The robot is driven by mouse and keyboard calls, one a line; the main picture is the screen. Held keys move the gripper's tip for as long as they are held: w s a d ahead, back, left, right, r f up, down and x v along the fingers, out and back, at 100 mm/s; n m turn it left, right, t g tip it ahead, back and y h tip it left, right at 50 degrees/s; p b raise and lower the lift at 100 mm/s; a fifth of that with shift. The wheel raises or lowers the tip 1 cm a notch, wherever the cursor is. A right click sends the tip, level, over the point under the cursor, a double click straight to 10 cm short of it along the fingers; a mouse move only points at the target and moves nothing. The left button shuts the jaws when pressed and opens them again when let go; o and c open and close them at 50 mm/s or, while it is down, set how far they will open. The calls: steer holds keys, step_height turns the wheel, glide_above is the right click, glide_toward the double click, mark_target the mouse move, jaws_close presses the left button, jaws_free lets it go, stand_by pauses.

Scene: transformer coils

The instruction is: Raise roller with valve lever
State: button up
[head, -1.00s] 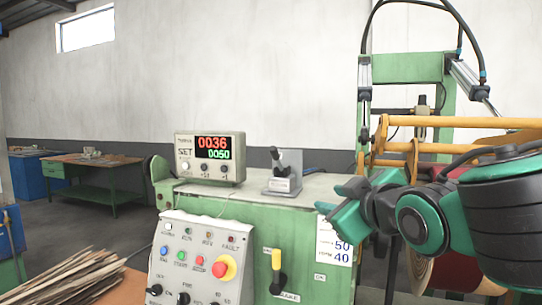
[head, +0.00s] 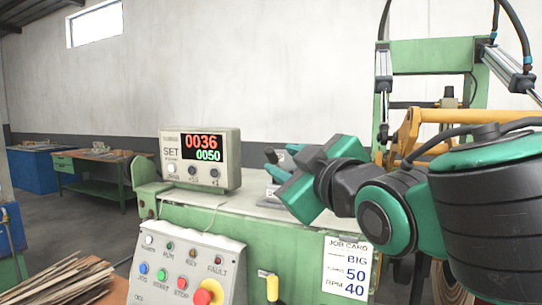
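The valve lever (head: 283,159) stands on the green machine's top, on a small grey bracket (head: 271,192). My gripper (head: 271,164) is in front of it and hides most of the lever and bracket. Two dark fingertips show apart, one above the other, so the gripper looks open. I cannot tell whether a finger touches the lever. The yellow roller arm (head: 425,128) is at the right, partly behind my arm. The roller itself cannot be made out.
A display box (head: 200,158) reading 0036 and 0050 stands left of the gripper. A job card (head: 347,268) is on the machine's front. A green workbench (head: 105,180) stands far left.

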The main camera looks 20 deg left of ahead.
mark_target(277, 164)
steer(key=x, duration=1)
steer(key=shift+w, duration=0.25)
steer(key=shift+a, duration=0.1)
jaws_close()
